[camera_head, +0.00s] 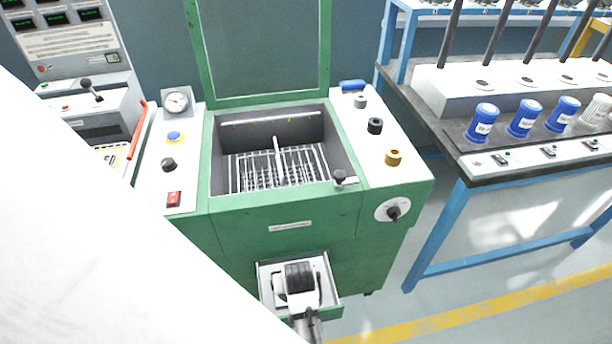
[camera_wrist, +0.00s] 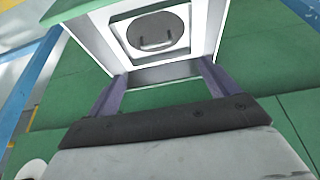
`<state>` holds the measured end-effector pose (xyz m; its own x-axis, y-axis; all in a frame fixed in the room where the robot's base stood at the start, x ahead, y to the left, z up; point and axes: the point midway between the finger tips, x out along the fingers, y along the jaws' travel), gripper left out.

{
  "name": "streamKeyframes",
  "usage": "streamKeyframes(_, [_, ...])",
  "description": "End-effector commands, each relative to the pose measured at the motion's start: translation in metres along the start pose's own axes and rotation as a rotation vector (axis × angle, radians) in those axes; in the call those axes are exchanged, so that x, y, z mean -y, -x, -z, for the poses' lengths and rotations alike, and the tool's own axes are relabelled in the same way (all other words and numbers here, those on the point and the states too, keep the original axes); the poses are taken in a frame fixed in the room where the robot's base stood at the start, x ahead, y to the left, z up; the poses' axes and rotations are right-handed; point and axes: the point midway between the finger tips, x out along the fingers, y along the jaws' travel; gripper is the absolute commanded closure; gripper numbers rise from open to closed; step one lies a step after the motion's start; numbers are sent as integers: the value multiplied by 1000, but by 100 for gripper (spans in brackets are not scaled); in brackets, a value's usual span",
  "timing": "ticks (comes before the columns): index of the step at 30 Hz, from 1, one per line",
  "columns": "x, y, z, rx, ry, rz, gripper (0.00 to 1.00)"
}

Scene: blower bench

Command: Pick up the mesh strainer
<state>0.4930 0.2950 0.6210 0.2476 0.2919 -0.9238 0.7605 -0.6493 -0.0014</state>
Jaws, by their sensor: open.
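The mesh strainer (camera_wrist: 157,31) appears to be the round grey disc with a small loop handle in the wrist view. It lies inside a white-walled open drawer (camera_wrist: 212,22), near the top of that view. In the head view the open drawer (camera_head: 330,283) juts from the lower front of the green machine, and my arm's end covers its middle, hiding the strainer. My gripper (camera_wrist: 161,72) is open, with two purple fingers apart at the near edge of the drawer. Nothing is between them, and the strainer lies beyond the fingertips.
The green machine (camera_head: 290,250) has an open top basin with a wire rack (camera_head: 300,172) and side panels with knobs. A blue-framed bench (camera_head: 450,220) with several blue-capped jars stands to the right. Floor between them is clear, with a yellow stripe (camera_head: 470,314).

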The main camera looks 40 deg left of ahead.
Motion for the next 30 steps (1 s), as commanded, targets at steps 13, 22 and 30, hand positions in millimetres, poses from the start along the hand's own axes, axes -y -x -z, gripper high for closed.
streamKeyframes(13, [0,-70,-1,5,1,0,14])
streamKeyframes(22, [-2,-90,0,3,0,0,14])
streamKeyframes(30, [-8,-124,1,3,1,1,14])
